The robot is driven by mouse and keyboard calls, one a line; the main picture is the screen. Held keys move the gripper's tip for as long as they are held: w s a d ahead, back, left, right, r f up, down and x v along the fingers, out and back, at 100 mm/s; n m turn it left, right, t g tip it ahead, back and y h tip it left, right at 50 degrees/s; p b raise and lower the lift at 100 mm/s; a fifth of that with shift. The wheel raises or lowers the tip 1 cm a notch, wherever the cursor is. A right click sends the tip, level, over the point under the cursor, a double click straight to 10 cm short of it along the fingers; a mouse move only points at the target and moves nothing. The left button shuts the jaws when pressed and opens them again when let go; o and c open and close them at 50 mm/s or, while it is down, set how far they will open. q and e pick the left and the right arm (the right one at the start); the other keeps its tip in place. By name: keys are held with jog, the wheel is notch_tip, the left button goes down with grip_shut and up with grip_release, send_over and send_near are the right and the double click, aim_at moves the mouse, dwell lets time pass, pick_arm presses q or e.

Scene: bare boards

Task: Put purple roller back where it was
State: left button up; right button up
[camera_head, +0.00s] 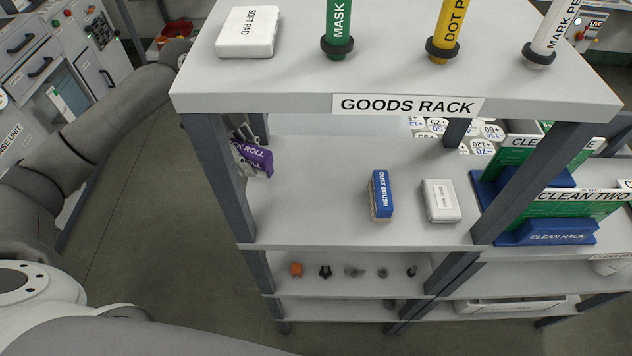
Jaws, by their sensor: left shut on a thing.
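The purple roller (257,156), with white lettering ending in "ROLL", is at the left end of the shelf under the rack's top board, just right of the front left post. It looks tilted. My left arm comes in from the left and passes behind the top board's left corner. My left gripper (241,136) is mostly hidden by the board and post; only small dark parts show at the roller, and it is shut on the roller. I cannot tell whether the roller touches the shelf. My right gripper is out of view.
The goods rack (190,88) has a blue dust brush (380,190) and a white box (440,200) on this shelf, with free room left of the brush. A soft pad (247,32) and upright markers stand on top. Green and blue clean racks (548,232) are at right.

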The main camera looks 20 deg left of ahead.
pick_arm(q)
jog(key=d+p, duration=0.1)
jog(key=d, duration=0.4)
jog(key=s+d+r+p, duration=0.1)
jog(key=d, duration=0.1)
jog(key=shift+s+d+p, duration=0.1)
jog(key=shift+d+p, duration=0.25)
jog(key=shift+d, duration=0.05)
jog(key=p, duration=0.3)
send_over(319, 204)
jog(key=a, duration=0.2)
jog(key=shift+f, duration=0.3)
jog(key=shift+d+f, duration=0.1)
jog(key=shift+d, duration=0.15)
jog(key=shift+f, duration=0.2)
notch_tip(319, 204, down, 3)
jog(key=shift+p, duration=0.65)
jog(key=shift+f, duration=0.1)
jog(key=o, duration=1)
jog(key=shift+f, duration=0.1)
jog(key=shift+c, duration=0.2)
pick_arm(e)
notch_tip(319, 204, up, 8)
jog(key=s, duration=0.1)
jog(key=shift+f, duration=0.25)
